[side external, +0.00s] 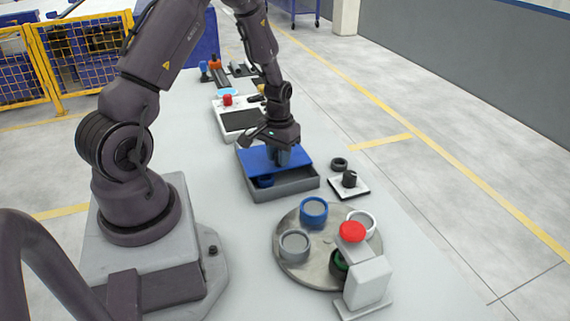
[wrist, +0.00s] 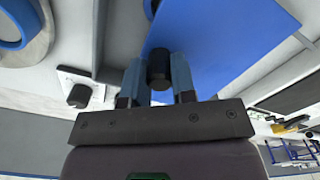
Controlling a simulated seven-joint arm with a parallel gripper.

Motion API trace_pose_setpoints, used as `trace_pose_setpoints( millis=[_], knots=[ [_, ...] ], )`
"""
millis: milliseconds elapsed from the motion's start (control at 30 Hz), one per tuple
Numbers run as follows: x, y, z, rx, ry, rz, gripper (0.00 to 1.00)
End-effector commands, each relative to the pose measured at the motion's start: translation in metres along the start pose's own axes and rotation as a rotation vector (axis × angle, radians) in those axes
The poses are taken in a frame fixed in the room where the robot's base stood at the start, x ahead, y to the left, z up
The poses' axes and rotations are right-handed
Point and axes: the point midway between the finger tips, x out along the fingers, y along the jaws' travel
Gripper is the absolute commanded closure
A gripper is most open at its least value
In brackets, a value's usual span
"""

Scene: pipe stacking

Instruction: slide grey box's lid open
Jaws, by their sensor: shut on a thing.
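The grey box (side external: 288,187) stands on the table, with its blue lid (side external: 254,158) on top. The lid is partly slid back, so the near part of the box is open. A blue ring-shaped piece (side external: 265,181) shows inside the opening. My gripper (side external: 280,158) is over the lid. In the wrist view my gripper (wrist: 158,76) is shut around the lid's dark knob (wrist: 158,68), with one blue finger on each side. The lid (wrist: 225,40) reaches to the right there, and the open part of the box (wrist: 122,32) is to the left.
A round metal turntable (side external: 300,272) with several pipe rings stands in front of the box. A red button (side external: 352,231) on a white stand is beside it. A small plate with a black knob (side external: 349,180) and a dark ring (side external: 339,163) lie right of the box. A white tray (side external: 226,104) is behind.

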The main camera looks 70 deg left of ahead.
Motion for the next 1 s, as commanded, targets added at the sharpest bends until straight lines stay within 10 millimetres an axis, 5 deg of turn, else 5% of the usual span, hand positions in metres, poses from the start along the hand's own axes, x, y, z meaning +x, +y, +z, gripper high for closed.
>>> trace_pose_setpoints(
  millis=[233,600,633,733,1000],
  knots=[
    [0.000,-0.045,-0.030,-0.003,0.004,-0.001,1.00],
    [0.000,-0.051,-0.034,0.002,0.001,0.000,1.00],
    [0.000,-0.051,-0.034,0.002,0.001,0.000,0.73],
    [-0.001,-0.051,-0.034,0.002,0.001,0.000,0.50],
    [-0.001,-0.050,-0.034,0.001,0.002,0.000,0.49]
  ],
)
